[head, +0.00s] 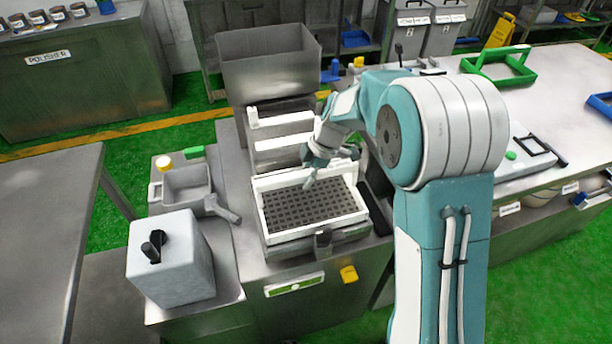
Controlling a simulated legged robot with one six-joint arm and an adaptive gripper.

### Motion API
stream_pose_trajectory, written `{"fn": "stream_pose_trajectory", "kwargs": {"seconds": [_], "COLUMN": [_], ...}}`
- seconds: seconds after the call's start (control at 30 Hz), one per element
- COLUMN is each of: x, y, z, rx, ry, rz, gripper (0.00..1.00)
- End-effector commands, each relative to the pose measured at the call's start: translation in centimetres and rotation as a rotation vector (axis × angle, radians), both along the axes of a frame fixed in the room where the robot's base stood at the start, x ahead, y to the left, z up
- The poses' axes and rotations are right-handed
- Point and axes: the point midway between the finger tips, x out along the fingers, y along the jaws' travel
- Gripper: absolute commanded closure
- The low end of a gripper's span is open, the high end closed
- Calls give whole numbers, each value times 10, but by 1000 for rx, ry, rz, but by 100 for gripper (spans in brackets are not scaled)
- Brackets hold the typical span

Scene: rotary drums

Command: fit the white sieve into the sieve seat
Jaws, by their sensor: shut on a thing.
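The white sieve (262,212) is a white rectangular frame around a dark perforated mesh, in the middle of the head view. It lies roughly level over the top of the steel machine, slightly turned in the picture. My gripper (309,183) reaches down at the sieve's back edge and is shut on it. The exact grip on the rim is small and partly hidden by the fingers. The sieve seat is mostly hidden under the sieve; a grey metal edge (318,247) shows below its front side. I cannot tell whether the frame rests fully in the seat.
Behind the sieve stand white-fronted parts (283,143) and a tall steel hopper (268,62). A dark latch (323,240) sits at the front edge. A grey box with a black knob (170,262) and a small bin (187,185) stand left. My arm covers the right side.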

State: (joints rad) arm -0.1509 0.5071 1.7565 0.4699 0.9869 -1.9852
Motion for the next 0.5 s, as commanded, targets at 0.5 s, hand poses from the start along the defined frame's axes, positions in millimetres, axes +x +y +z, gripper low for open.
{"fn": "stream_pose_trajectory", "kwargs": {"seconds": [0.5], "x": [0], "y": [0], "z": [-10], "rx": [1], "ry": [-2], "rz": [-1], "gripper": [100]}}
